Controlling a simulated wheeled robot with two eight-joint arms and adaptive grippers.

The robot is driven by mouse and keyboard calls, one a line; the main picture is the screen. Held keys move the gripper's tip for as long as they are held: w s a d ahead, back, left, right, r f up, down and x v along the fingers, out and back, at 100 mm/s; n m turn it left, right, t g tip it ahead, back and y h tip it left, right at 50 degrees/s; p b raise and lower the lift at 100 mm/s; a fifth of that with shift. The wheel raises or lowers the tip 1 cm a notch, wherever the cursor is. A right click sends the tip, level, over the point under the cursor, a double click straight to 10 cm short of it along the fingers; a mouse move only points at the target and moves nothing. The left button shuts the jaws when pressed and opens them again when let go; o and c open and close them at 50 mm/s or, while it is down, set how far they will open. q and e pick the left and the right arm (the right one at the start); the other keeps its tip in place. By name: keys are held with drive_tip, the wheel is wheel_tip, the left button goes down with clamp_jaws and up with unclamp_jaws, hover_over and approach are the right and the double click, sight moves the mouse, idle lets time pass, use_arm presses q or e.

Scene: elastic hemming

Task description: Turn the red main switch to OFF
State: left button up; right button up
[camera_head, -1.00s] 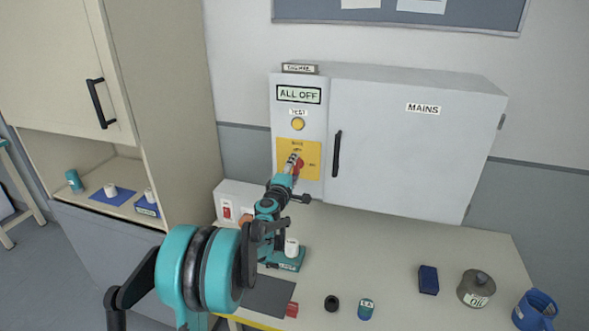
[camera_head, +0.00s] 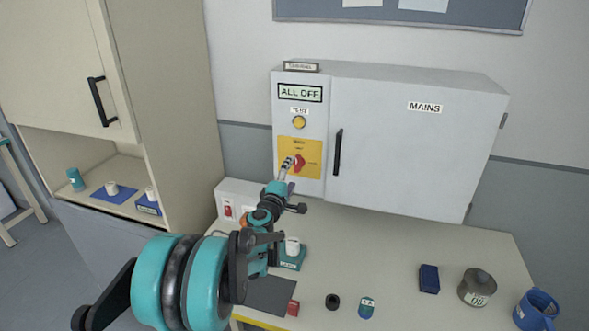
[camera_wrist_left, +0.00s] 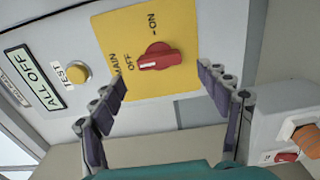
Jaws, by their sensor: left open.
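The red main switch (camera_head: 300,163) is a knob on a yellow plate (camera_head: 285,148) on the grey cabinet's left panel. In the left wrist view the red knob (camera_wrist_left: 158,57) has a white mark at its left end, on the side of the OFF lettering; ON is above it. My left gripper (camera_head: 289,162) is just in front of the switch, to its left in the head view. In the wrist view its two fingers (camera_wrist_left: 162,85) are spread apart, with nothing between them and the knob standing beyond, apart from them. My right gripper is not in view.
A yellow TEST button (camera_head: 299,122) and an ALL OFF sign (camera_head: 300,92) are above the switch. The MAINS door has a black handle (camera_head: 337,152). A box with a red rocker (camera_head: 228,209) stands below left. The bench (camera_head: 390,250) holds small items; its middle is clear.

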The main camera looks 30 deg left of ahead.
use_arm(q)
drive_tip(key=v, duration=0.6)
drive_tip(key=shift+s, duration=0.4)
drive_tip(key=s+d+f+m+g+h+b, duration=0.1)
drive_tip(key=s+d+m+h, duration=0.1)
drive_tip(key=d+m, duration=0.35)
drive_tip(key=s+d+f+m+g+h, duration=0.1)
drive_tip(key=s+d+m+h, duration=0.15)
drive_tip(key=d, duration=0.65)
drive_tip(key=s+d+f+m+g+h+b, duration=0.1)
drive_tip(key=s+d+m+g+h, duration=0.2)
drive_tip(key=d, duration=0.4)
drive_tip(key=s+d+f+m+g+y, duration=0.1)
drive_tip(key=s+f+m+g, duration=0.1)
drive_tip(key=s+f+m, duration=0.3)
drive_tip(key=s+d+f+m+g+y+b, duration=0.1)
drive_tip(key=s+f, duration=0.6)
drive_tip(key=s, duration=0.7)
drive_tip(key=d+m+g+y, duration=0.1)
drive_tip(key=m+g, duration=0.1)
drive_tip(key=m, duration=0.1)
drive_tip(key=shift+s+d+f+m, duration=0.15)
drive_tip(key=shift+s+f+m, duration=0.05)
drive_tip(key=shift+f+m, duration=0.2)
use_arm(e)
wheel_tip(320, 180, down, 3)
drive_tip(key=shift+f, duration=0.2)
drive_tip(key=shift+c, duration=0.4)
